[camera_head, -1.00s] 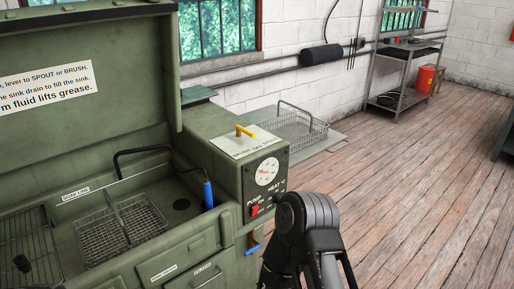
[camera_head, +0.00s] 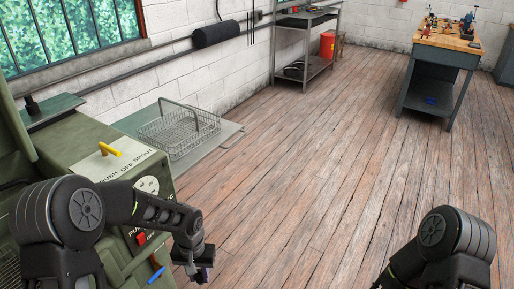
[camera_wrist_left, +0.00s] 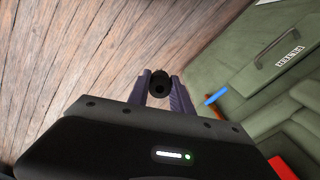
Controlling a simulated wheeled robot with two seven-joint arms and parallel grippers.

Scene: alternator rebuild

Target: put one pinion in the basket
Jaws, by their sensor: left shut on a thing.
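My left gripper (camera_head: 204,273) points down in front of the green parts washer in the head view. In the left wrist view its two purple-grey fingers are shut on a small dark round part with a hole in its end, which looks like a pinion (camera_wrist_left: 160,84). The held part cannot be made out in the head view. The wire basket (camera_head: 180,137), with a raised handle, stands on a grey side shelf right of the washer. The basket looks empty, and my left gripper is nearer to me and lower in the picture than it. My right gripper is out of view.
The green parts washer (camera_head: 82,150), with a yellow lever and red switch, fills the left edge. The grey side shelf (camera_head: 222,133) has bare room around the basket. A workbench (camera_head: 446,38) with small items stands far right. The wooden floor between is clear.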

